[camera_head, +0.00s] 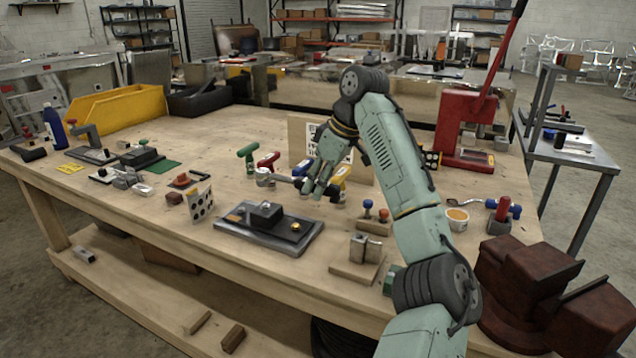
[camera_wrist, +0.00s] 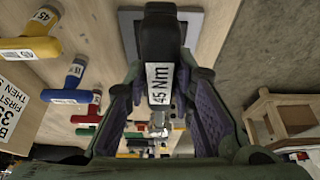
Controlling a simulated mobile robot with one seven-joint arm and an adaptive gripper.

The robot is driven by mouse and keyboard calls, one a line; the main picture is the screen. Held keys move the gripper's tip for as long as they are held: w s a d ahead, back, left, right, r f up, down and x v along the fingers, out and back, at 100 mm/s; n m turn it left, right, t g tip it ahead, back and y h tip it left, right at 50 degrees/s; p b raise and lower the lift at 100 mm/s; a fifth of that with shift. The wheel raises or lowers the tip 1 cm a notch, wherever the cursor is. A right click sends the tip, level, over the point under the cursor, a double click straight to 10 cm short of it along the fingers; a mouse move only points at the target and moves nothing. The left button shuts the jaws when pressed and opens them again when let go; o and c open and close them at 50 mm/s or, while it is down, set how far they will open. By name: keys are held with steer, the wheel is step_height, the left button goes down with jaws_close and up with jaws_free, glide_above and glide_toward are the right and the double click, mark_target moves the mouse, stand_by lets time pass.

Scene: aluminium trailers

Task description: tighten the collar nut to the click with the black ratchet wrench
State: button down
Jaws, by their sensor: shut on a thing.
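My gripper (camera_head: 318,188) is over the middle of the workbench, among upright T-handled tools. I cannot tell whether that part is the collar nut.
Green (camera_head: 247,156) and red (camera_head: 268,160) T-handled tools stand left of my gripper. A small metal bracket on a wood base (camera_head: 350,270) is nearer. A red press (camera_head: 465,125) stands at the right.

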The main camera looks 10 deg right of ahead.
steer(key=shift+f+b, duration=0.95)
steer(key=shift+f, duration=2.3)
steer(key=s+a+m+t+h+p, duration=0.25)
steer(key=s+a+m, duration=0.35)
steer(key=a+m, duration=0.45)
steer(key=w+a+m+g+h, duration=0.1)
steer(key=w+a+m+h, duration=0.1)
steer(key=a+m, duration=0.3)
steer(key=w+a+m+g+h, duration=0.1)
steer(key=w+a+m+h, duration=0.2)
steer(key=a+m, duration=0.3)
steer(key=w+a, duration=0.1)
steer(key=a, duration=0.1)
steer(key=shift+a+g+b, duration=0.3)
steer(key=shift+a+g, duration=0.05)
steer(key=shift+a, duration=0.05)
steer(key=shift+s+f, duration=0.1)
